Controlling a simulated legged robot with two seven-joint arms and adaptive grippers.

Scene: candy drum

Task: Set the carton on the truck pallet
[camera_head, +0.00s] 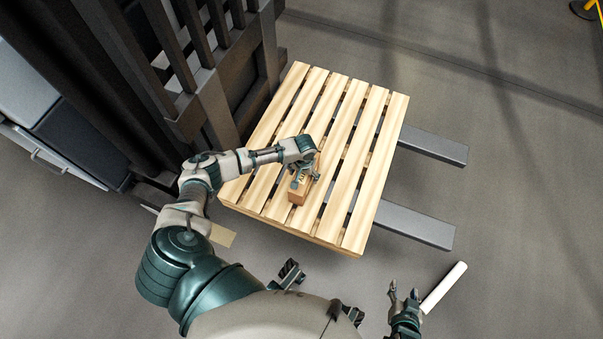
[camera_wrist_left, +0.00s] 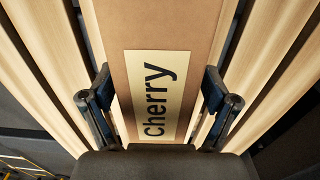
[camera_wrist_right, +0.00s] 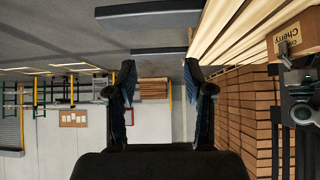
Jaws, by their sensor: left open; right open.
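A small brown carton (camera_head: 298,196) lies on the slats of the wooden truck pallet (camera_head: 375,170), towards its near side. In the left wrist view the carton (camera_wrist_left: 202,30) shows a pale label reading "cherry". My left gripper (camera_head: 303,177) is directly over the carton, with its open fingers (camera_wrist_left: 158,105) on either side of it; whether they touch it is unclear. The carton (camera_wrist_right: 297,36) also shows at the upper right of the right wrist view. My right gripper (camera_head: 404,298) is open and empty, off the pallet's near right corner.
The pallet sits on grey forks (camera_head: 432,147) of a dark truck mast (camera_head: 215,70) at the left. A white rod (camera_head: 443,287) is beside my right gripper. Brown stacked layers (camera_wrist_right: 248,120) show in the right wrist view.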

